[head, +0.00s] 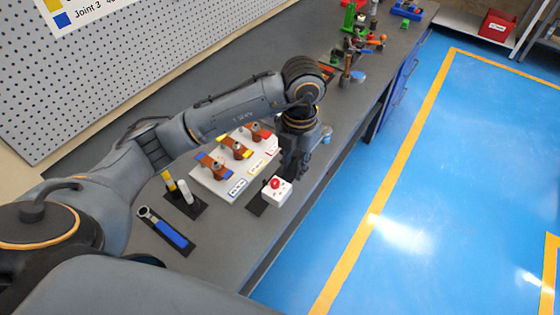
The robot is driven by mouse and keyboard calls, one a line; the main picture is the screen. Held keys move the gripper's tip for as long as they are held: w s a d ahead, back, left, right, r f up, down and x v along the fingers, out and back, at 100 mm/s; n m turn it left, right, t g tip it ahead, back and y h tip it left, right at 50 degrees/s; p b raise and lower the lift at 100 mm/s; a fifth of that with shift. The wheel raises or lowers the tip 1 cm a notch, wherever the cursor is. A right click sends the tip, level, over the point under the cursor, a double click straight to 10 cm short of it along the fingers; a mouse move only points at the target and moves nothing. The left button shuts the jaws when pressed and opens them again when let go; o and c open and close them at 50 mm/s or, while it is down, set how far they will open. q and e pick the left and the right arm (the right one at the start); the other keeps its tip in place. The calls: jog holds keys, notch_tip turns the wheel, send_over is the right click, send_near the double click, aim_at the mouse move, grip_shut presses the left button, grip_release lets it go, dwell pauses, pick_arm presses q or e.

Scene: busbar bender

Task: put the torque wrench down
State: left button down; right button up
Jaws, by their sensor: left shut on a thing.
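The torque wrench (168,231), with a blue grip and a dark ratchet head, lies flat on a black mat (184,253) at the near left of the bench. No gripper touches it. My right gripper is not in view.
The white board (209,184) carries several copper-coloured parts with coloured marks. A small dark stand (186,206) with yellow and white pieces is behind the wrench. Tools (362,43) clutter the far bench. The bench's front edge runs right of the box.

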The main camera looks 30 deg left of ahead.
pick_arm(q)
jog(key=w+a+f+p, duration=0.1)
jog(key=a+f, duration=0.1)
jog(key=f, duration=0.1)
jog(key=w+a+f+p, duration=0.1)
jog(key=w+a+f, duration=0.1)
jog(key=f, duration=0.2)
jog(key=w+a+f+p, duration=0.1)
jog(key=a+f, duration=0.2)
jog(key=shift+w+a+f+p, duration=0.1)
jog(key=shift+w+f+p, duration=0.05)
jog(key=shift+p, duration=0.2)
jog(key=shift+f+b, duration=0.65)
jog(key=c, duration=1.2)
grip_release()
jog(key=shift+o, duration=0.4)
